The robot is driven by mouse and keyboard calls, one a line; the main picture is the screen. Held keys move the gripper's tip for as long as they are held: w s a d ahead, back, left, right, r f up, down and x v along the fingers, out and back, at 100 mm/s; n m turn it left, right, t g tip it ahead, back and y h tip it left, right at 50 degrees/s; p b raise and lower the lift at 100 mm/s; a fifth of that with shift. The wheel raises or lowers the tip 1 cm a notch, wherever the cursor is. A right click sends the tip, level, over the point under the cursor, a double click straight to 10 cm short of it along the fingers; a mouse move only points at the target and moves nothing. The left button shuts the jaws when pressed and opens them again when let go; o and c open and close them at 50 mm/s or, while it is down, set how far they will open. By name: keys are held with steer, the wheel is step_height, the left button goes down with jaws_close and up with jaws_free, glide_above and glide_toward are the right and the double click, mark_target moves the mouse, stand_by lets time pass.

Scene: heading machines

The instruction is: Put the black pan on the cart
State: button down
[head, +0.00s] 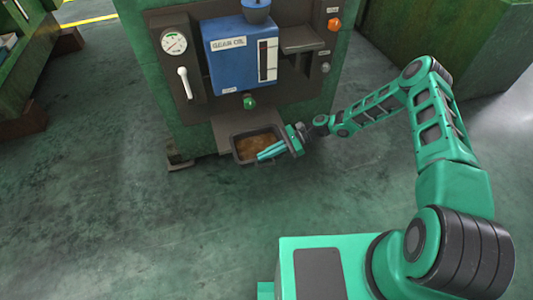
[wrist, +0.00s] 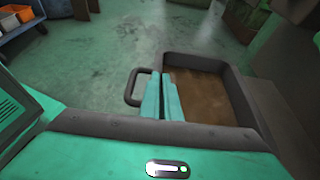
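The black pan (head: 238,154) is a rectangular dark tray with brown content, on a dark ledge under the blue tank of the machine. In the wrist view, the pan (wrist: 210,59) lies ahead and to the right, and its loop handle (wrist: 129,92) sticks out to the left. My gripper (head: 259,154) reaches in from the right, its teal fingers over the front part of the pan. In the wrist view, my gripper's fingers (wrist: 161,77) are close together at the pan's handle-side wall. I cannot tell whether they clamp this wall.
The green machine carries a blue gear oil tank (head: 232,52), a gauge (head: 174,42) and a white lever (head: 185,83) above the pan. Another green machine (head: 450,45) stands at the back right. The floor (head: 110,190) at left and front is clear.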

steer(key=s+d+r, duration=0.1)
steer(key=s+d, duration=0.1)
steer(key=s, duration=0.7)
steer(key=s+d+r, duration=0.2)
steer(key=s+d, duration=0.1)
steer(key=s, duration=0.7)
steer(key=s+d+r, duration=0.2)
steer(key=s+d, duration=0.1)
steer(key=s, duration=0.6)
steer(key=shift+s, duration=0.2)
stand_by(0.9)
steer(key=shift+d+r, duration=0.1)
steer(key=shift+w, duration=0.1)
stand_by(0.4)
